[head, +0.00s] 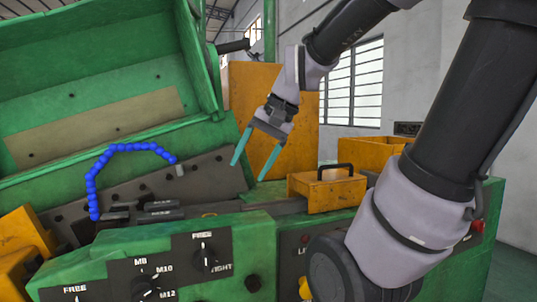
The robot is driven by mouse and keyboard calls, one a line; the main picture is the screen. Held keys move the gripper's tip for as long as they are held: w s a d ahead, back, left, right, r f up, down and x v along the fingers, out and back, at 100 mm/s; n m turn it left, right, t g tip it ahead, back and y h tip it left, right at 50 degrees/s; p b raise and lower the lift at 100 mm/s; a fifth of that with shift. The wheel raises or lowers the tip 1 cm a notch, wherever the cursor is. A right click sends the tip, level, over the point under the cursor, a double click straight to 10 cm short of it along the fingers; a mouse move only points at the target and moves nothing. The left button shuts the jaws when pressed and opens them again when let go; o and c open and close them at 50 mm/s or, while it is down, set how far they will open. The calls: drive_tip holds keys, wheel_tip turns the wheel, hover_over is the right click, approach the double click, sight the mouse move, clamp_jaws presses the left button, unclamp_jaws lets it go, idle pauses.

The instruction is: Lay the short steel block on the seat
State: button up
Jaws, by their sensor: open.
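My gripper (249,172) hangs open and empty above the machine bed, its two teal fingers spread and pointing down. Several small grey steel pieces (160,206) lie in the machine's recess, to the left of my gripper and below the blue hose. I cannot tell for sure which of them is the short steel block. The seat cannot be picked out clearly; the dark recess is partly hidden by the green front housing. My gripper touches none of these pieces.
A blue segmented hose (97,175) arches over the recess. The raised green cover (100,75) stands at the left. A yellow box with a black handle (327,189) sits right of my gripper. Knobs (205,259) line the green front housing (90,272). A tall yellow cabinet (250,90) stands behind.

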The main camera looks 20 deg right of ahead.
drive_tip(key=s+d+r+n+t+h, duration=0.2)
drive_tip(key=d, duration=0.1)
drive_tip(key=shift+s+d+t, duration=0.1)
drive_tip(key=shift+s+t, duration=0.05)
drive_tip(key=shift+t, duration=0.25)
drive_tip(key=c, duration=0.3)
drive_tip(key=shift+c, duration=0.3)
